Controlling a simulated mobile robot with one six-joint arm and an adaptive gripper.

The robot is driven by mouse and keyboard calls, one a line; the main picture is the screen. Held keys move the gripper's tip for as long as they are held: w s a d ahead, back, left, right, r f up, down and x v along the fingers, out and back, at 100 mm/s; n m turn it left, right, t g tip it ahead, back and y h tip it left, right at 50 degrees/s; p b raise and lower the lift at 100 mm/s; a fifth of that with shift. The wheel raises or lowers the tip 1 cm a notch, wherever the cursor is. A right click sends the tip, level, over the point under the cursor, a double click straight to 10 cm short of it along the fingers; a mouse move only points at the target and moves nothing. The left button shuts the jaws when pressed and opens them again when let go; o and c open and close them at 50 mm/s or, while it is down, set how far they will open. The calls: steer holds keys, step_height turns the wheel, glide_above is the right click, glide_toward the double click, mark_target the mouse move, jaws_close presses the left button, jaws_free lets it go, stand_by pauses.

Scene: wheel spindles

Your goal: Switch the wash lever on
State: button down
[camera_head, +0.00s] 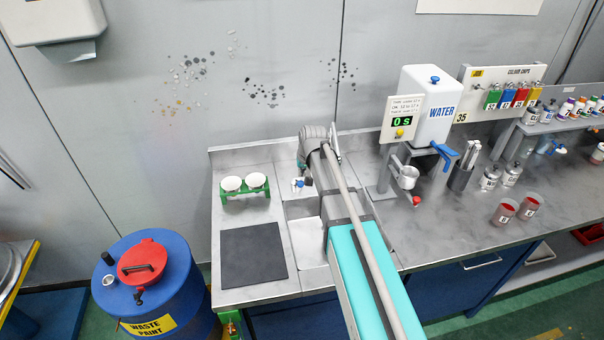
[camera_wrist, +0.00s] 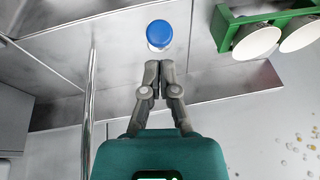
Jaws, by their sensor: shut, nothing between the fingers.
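A small round blue-topped white fitting (camera_wrist: 159,33) stands on the grey metal surface just ahead of my fingertips in the wrist view. It also shows beside the sink in the head view (camera_head: 298,184), partly crowded by my arm. I cannot tell whether it is the wash lever; no lever handle is clearly visible there. My gripper (camera_wrist: 156,76) is shut and empty, its fingertips close to the blue top, with a small gap in the picture. In the head view my arm hides part of the sink and most of my gripper.
A thin shiny upright pipe (camera_wrist: 90,105) stands left of my fingers in the wrist view. A black mat (camera_head: 253,255) lies in front. A water tank (camera_head: 424,106) stands to the right.

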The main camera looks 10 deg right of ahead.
steer(key=w+p+v, duration=0.1)
steer(key=p+v, duration=1)
steer(key=v, duration=0.1)
stand_by(0.4)
steer(key=shift+r, duration=0.1)
steer(key=s+f+g+b, duration=0.1)
steer(key=s+f+b, duration=0.2)
steer(key=s, duration=0.4)
steer(key=s+d+f+g+h+b, duration=0.1)
steer(key=s+f+b, duration=0.3)
steer(key=s, duration=0.3)
steer(key=s+d+f+g+b, duration=0.1)
steer(key=s+f+b, duration=0.2)
steer(key=s, duration=0.4)
steer(key=shift+s+f+n+g, duration=0.3)
steer(key=shift+s+f, duration=0.05)
steer(key=shift+f, duration=0.25)
